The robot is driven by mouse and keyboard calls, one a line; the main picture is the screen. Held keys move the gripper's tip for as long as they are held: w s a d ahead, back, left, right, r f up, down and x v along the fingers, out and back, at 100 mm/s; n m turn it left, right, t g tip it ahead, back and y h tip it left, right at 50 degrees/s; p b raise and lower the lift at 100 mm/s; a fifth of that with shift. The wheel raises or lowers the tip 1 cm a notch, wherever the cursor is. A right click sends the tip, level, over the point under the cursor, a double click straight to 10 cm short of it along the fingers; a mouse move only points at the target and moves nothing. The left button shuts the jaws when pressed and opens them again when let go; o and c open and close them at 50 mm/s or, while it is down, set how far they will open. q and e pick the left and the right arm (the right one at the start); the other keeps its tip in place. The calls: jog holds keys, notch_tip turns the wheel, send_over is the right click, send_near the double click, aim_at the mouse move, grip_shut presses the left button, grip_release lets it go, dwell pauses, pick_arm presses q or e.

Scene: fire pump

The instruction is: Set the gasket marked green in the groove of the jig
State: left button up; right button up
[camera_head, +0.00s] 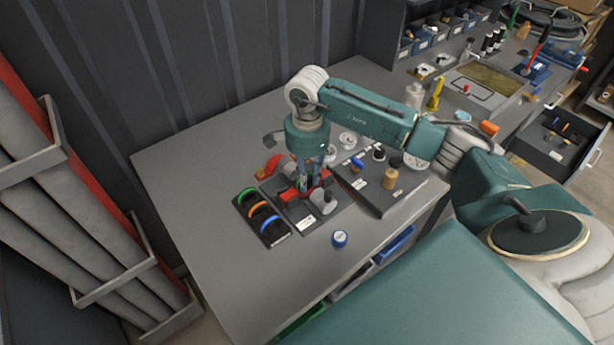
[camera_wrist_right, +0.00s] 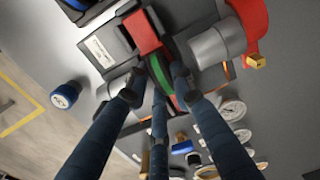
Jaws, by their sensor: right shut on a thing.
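In the right wrist view, the fingers of this gripper (camera_wrist_right: 158,90) close around a dark curved piece with a green band, the gasket marked green (camera_wrist_right: 161,74). It stands edge-on between the red block and a cylinder. I cannot tell whether it sits in the groove. In the head view the fingers hide it. My left gripper is not in view.
Left of the jig, a black tray (camera_head: 277,237) shows green, orange and blue arcs. A red-handled part (camera_head: 271,166) lies behind. Right is a dark board (camera_head: 376,200) with small parts. The bench's left is clear.

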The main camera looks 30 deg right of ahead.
jog(key=o, duration=0.9)
jog(key=shift+r+p, duration=0.6)
jog(key=shift+p, duration=0.05)
jog(key=shift+w+r, duration=0.1)
jog(key=shift+r, duration=0.3)
jog(key=shift+r+b, duration=0.7)
jog(key=shift+r, duration=0.05)
notch_tip(320, 180, up, 10)
jog(key=b, duration=0.3)
jog(key=shift+f, duration=0.1)
